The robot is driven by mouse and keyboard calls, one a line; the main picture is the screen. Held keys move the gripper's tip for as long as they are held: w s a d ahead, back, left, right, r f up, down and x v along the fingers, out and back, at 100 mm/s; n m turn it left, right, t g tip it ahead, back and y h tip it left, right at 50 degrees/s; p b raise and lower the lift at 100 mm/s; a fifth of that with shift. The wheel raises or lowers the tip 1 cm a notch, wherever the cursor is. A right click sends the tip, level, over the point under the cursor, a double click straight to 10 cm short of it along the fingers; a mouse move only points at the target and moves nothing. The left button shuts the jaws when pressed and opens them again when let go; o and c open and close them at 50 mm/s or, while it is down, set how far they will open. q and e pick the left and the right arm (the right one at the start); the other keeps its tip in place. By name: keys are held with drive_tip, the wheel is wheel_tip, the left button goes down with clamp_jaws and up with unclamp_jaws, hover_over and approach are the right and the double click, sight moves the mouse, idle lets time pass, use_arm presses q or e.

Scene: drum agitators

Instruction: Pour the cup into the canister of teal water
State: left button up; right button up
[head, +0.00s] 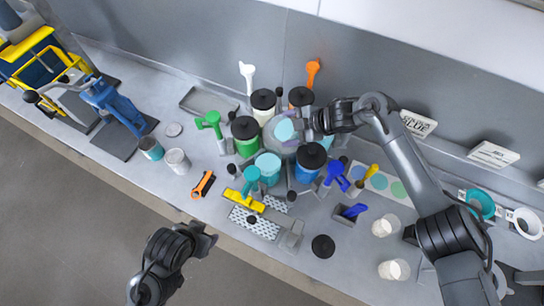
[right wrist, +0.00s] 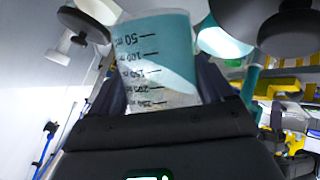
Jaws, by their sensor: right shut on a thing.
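My right gripper (head: 312,124) is shut on a clear graduated cup (right wrist: 155,68). The cup holds teal liquid with a slanted surface in the right wrist view, so it looks tilted. In the head view the cup (head: 284,131) is over the cluster of canisters. The open canister of teal water (head: 268,164) stands just in front of it, its teal surface showing. I cannot tell whether the cup's rim is over that opening. My left gripper (head: 204,240) is empty in front of the table edge; its finger gap is unclear.
Black-lidded canisters crowd around: green (head: 246,146), blue (head: 307,172), and others behind. A green scoop (head: 211,122) and an orange scoop (head: 313,72) stand nearby. Two whitish cups (head: 385,225) (head: 394,269) are at right. Table left of the cluster is partly clear.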

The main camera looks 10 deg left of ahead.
use_arm(q)
drive_tip(key=shift+d, duration=0.2)
drive_tip(key=shift+w, duration=0.1)
use_arm(e)
drive_tip(key=shift+s+a+t, duration=0.1)
drive_tip(key=shift+t, duration=0.2)
idle(0.4)
use_arm(q)
drive_tip(key=shift+w+d, duration=0.1)
drive_tip(key=shift+d, duration=0.15)
use_arm(e)
drive_tip(key=shift+f+n+h, duration=0.1)
drive_tip(key=shift+n+h, duration=0.2)
